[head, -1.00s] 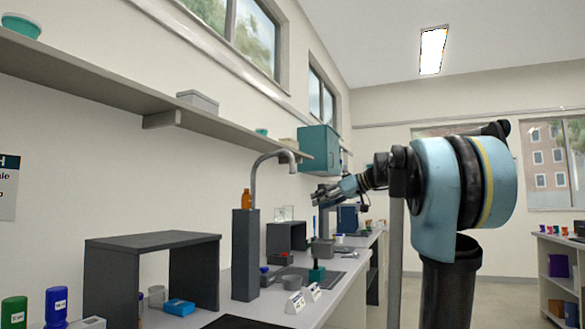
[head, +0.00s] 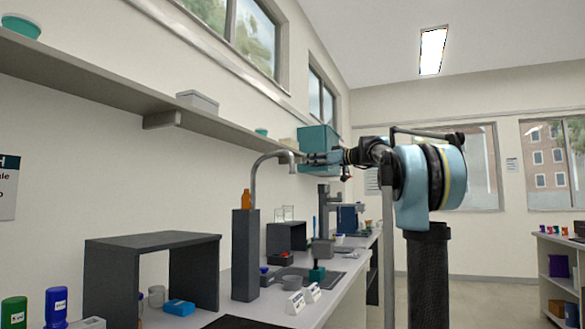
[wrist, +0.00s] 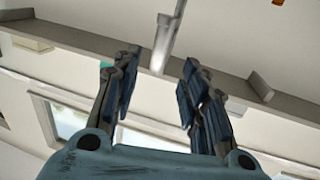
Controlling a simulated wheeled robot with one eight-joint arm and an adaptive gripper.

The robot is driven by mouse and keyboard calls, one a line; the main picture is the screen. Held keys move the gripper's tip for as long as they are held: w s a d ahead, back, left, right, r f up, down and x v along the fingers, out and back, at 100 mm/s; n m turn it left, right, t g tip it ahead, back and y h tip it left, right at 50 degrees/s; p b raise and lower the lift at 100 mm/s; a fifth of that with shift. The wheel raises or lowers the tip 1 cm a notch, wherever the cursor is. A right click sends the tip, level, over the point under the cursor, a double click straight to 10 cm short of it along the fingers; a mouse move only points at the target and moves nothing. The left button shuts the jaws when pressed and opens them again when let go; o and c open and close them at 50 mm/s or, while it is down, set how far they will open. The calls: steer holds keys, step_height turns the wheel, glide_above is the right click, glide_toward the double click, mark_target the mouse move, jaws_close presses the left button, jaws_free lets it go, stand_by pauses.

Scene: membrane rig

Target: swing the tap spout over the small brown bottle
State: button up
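The grey tap spout (head: 268,156) rises beside the dark column and arches right, its outlet end pointing down. The small brown bottle (head: 246,199) stands upright on top of the dark column (head: 245,255), left of the spout's outlet. My gripper (head: 306,158) is level with the spout's end, just to its right. In the wrist view, my gripper (wrist: 160,68) is open, and the spout (wrist: 165,42) comes down to the gap between the fingertips. I cannot tell whether either finger touches it.
A teal wall cabinet (head: 318,141) hangs just behind my gripper. A long shelf (head: 150,108) runs along the wall above. The bench below holds a dark open stand (head: 152,242), white labels and a grey press-like device (head: 323,225).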

mark_target(292, 161)
steer(key=x, duration=1)
steer(key=shift+w+a, duration=0.2)
steer(key=shift+a, duration=0.05)
steer(key=shift+c, duration=0.6)
jaws_close()
